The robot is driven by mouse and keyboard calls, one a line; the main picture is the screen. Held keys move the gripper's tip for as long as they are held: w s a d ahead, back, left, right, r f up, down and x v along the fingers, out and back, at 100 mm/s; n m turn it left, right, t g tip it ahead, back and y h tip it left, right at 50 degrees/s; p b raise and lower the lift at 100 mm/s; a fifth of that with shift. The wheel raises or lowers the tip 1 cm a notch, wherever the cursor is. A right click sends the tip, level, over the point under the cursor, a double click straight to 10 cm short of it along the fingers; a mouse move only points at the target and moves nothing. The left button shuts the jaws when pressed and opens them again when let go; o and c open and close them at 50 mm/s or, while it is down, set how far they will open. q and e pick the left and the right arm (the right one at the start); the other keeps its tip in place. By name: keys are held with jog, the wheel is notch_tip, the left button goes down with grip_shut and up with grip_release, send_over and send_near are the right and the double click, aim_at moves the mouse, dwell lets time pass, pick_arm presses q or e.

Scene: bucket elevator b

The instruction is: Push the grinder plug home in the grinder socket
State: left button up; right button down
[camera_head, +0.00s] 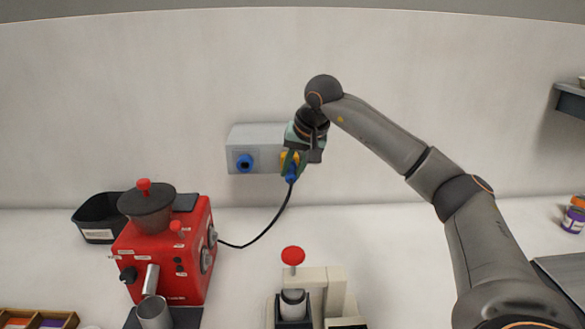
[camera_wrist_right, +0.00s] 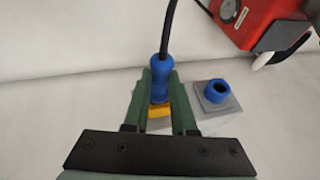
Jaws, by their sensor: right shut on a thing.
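The grinder plug (camera_head: 292,174) is blue with a black cord leading to the red grinder (camera_head: 170,255). My right gripper (camera_head: 291,165) is shut on the plug in front of the grey wall box (camera_head: 255,139). In the wrist view the plug (camera_wrist_right: 159,82) sits between the green fingers of my right gripper (camera_wrist_right: 160,98), with a yellow part (camera_wrist_right: 160,112) at its tip end. The yellow part may be the socket; how far in the plug is cannot be told. A blue round socket (camera_head: 244,162) on the box's left side is empty. My left gripper is out of view.
A black bin (camera_head: 98,218) stands behind the grinder. A pale machine with a red knob (camera_head: 293,256) stands at the front middle.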

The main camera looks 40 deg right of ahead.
jog(key=shift+s+a, duration=0.2)
jog(key=shift+s, duration=0.05)
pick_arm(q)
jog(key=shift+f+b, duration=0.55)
pick_arm(e)
jog(key=shift+s+a, duration=1.4)
jog(key=shift+s, duration=0.25)
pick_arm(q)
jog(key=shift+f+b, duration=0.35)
pick_arm(e)
jog(key=shift+s+a, duration=1.25)
jog(key=shift+s, duration=0.3)
